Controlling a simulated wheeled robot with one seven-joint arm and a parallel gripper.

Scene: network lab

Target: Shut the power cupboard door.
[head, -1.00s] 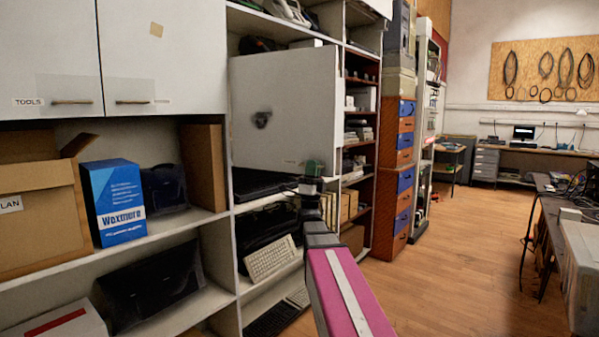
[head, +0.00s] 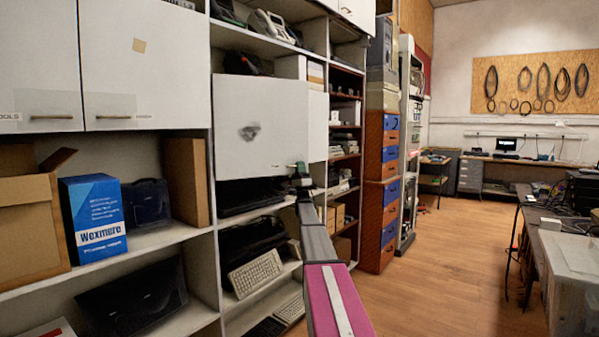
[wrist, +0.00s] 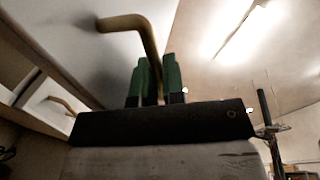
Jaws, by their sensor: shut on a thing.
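The white cupboard door (head: 265,115), with a dark mark on its face, stands in the middle of the head view among the open shelves. I take it to be the power cupboard door; no label on it is readable. My gripper (head: 299,172) is at its lower right corner. In the wrist view, my green fingers (wrist: 155,80) are shut on the lower end of a bent brass door handle (wrist: 130,25). The fingers hide the gripped end. The handle itself is too small to make out in the head view.
Shut white doors (head: 148,65) with brass handles are at upper left. A blue box (head: 93,218) and cardboard box (head: 30,225) stand on the shelf below. Orange and blue drawers (head: 381,190) are beyond the shelves. The wooden floor (head: 440,270) to the right is clear.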

